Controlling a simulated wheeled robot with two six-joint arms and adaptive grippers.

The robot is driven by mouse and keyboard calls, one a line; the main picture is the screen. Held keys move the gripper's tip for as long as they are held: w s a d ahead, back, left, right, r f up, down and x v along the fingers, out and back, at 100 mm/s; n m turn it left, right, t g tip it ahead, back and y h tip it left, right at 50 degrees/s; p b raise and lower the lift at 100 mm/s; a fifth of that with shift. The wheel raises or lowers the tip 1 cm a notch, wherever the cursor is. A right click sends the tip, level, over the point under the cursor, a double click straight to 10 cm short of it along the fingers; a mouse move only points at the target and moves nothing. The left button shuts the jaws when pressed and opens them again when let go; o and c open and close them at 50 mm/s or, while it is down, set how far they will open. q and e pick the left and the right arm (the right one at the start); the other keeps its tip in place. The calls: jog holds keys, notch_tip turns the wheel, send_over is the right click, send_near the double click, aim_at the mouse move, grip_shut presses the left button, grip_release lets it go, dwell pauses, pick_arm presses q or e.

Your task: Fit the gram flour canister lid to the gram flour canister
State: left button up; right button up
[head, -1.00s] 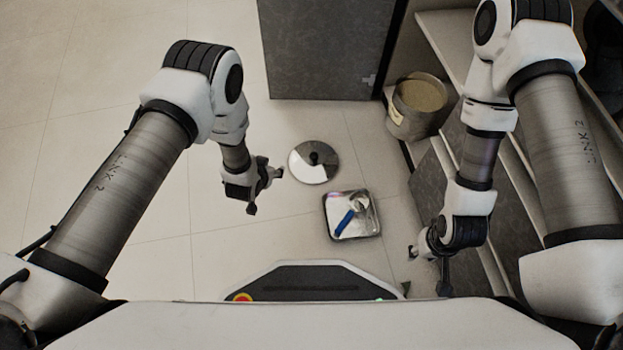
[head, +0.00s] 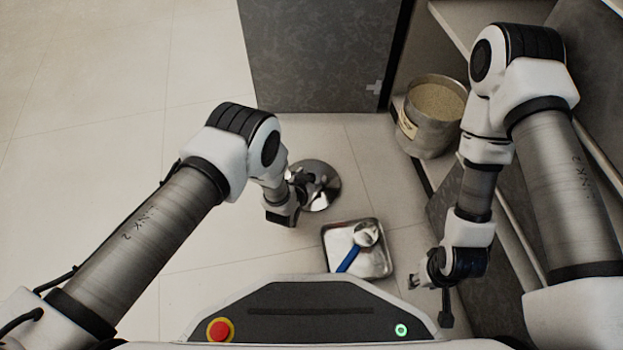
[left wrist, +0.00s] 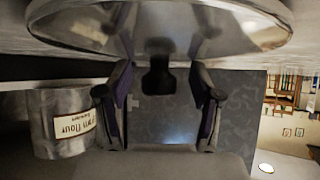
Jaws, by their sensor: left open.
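The gram flour canister lid (head: 325,194) is a round shiny metal disc lying on the floor. Its dark knob (left wrist: 158,75) shows between the two fingers of my left gripper (left wrist: 160,98) in the left wrist view. My left gripper is open, its fingers apart on either side of the knob; I cannot tell whether they touch it. In the head view, my left gripper (head: 298,190) covers the lid's left part. The gram flour canister (head: 425,138) is an open metal pot filled with pale flour; its label shows in the left wrist view (left wrist: 65,122). My right gripper (head: 430,292) hangs low at the right, its opening unclear.
A metal tray (head: 328,259) with a blue-handled utensil (head: 349,260) lies on the floor in front of the lid. A dark grey cabinet panel (head: 318,60) stands behind. Shelving borders the right side. The floor at the left is clear.

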pick_arm(q)
jog(key=shift+s, duration=0.1)
jog(key=shift+s+r, duration=0.1)
jog(key=shift+r, duration=0.15)
jog(key=shift+s+a+r, duration=0.1)
jog(key=shift+a+r, duration=0.05)
jog(key=c, duration=0.5)
jog(key=shift+s, duration=0.15)
grip_shut()
